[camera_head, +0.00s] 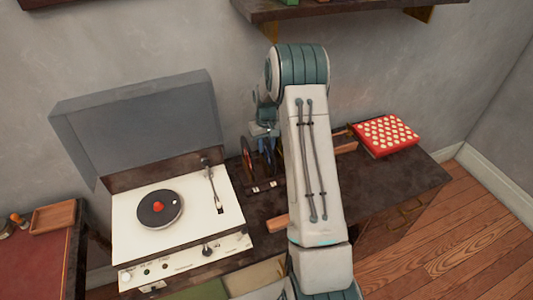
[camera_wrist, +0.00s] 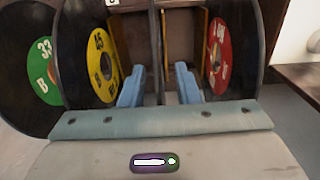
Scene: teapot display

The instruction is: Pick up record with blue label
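In the wrist view, my gripper (camera_wrist: 160,72) has its two blue fingers apart. A thin dark disc (camera_wrist: 157,45), seen edge-on, stands upright in the gap between them, with space on both sides. Its label cannot be seen. To its left stand a record with a yellow label (camera_wrist: 104,65) and one with a green label (camera_wrist: 42,78). To its right stands a record with a red label (camera_wrist: 217,58). No blue label shows. In the head view, my gripper (camera_head: 264,132) is over the record rack (camera_head: 264,187), partly hidden by my arm.
A turntable (camera_head: 125,215) with its grey lid up and a red-centred record (camera_head: 158,208) stands left of the rack. A red box with white dots (camera_head: 386,135) lies at the right of the dark table (camera_head: 420,172). A shelf (camera_head: 330,8) juts from the wall above.

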